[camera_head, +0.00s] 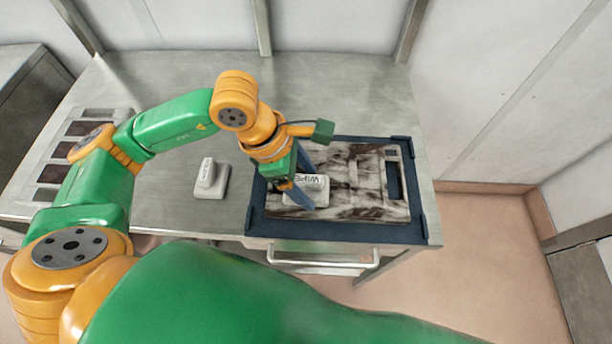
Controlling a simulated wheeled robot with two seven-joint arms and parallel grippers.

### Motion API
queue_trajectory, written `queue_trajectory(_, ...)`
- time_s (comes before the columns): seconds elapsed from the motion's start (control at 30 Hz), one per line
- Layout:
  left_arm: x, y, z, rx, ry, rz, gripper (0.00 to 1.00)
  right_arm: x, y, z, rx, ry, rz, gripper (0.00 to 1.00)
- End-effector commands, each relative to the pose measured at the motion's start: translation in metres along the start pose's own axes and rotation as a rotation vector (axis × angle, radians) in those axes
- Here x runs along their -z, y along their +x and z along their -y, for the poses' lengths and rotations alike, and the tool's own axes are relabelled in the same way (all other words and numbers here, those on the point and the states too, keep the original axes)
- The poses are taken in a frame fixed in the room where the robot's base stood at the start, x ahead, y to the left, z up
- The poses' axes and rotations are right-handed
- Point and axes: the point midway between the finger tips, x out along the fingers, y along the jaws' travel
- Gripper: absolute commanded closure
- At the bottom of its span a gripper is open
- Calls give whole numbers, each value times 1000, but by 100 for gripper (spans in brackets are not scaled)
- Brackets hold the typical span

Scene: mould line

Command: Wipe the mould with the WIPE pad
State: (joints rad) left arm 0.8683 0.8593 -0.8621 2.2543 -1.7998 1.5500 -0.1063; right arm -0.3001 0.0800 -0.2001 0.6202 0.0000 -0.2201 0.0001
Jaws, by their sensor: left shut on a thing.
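The mould (355,170) is a flat block with brown-and-white smeared marks, lying in a dark blue tray (425,220) at the right of the metal table. My left gripper (310,192) is over the left part of the mould, shut on a white pad (318,187) lettered WIPE. The pad is at the mould's surface; I cannot tell whether it touches. The gripper hides part of the pad and of the mould's left side. My right gripper is not in view.
A second white pad or block on a grey base (211,178) stands on the table (180,215) left of the tray; its lettering is too small to read. A holder with dark compartments (80,130) is at the table's left. A drawer with a handle (325,262) is below the front edge.

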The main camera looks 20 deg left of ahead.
Motion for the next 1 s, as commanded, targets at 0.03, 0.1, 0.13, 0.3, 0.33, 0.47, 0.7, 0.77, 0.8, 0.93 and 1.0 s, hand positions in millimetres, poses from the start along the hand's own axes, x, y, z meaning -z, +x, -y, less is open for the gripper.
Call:
queue_trajectory(0.03,0,0,0,0,0,0,68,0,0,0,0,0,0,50)
queue_trajectory(0.1,0,-1,0,-1,0,0,68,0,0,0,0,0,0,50)
queue_trajectory(0.13,0,-1,0,-1,0,0,68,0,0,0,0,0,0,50)
queue_trajectory(0.3,0,-1,0,-1,0,0,68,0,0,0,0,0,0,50)
queue_trajectory(0.33,0,-1,0,-1,0,0,68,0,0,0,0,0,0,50)
queue_trajectory(0.47,0,0,0,-1,0,0,68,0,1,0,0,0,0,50)
queue_trajectory(0.7,1,3,0,-1,0,0,68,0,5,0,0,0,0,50)
queue_trajectory(0.77,2,4,0,-1,0,0,68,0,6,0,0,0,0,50)
queue_trajectory(0.8,2,4,0,-1,0,0,68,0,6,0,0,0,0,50)
queue_trajectory(0.93,2,6,0,-1,0,1,68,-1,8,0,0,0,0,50)
queue_trajectory(1.0,3,6,0,-1,0,1,68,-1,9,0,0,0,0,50)
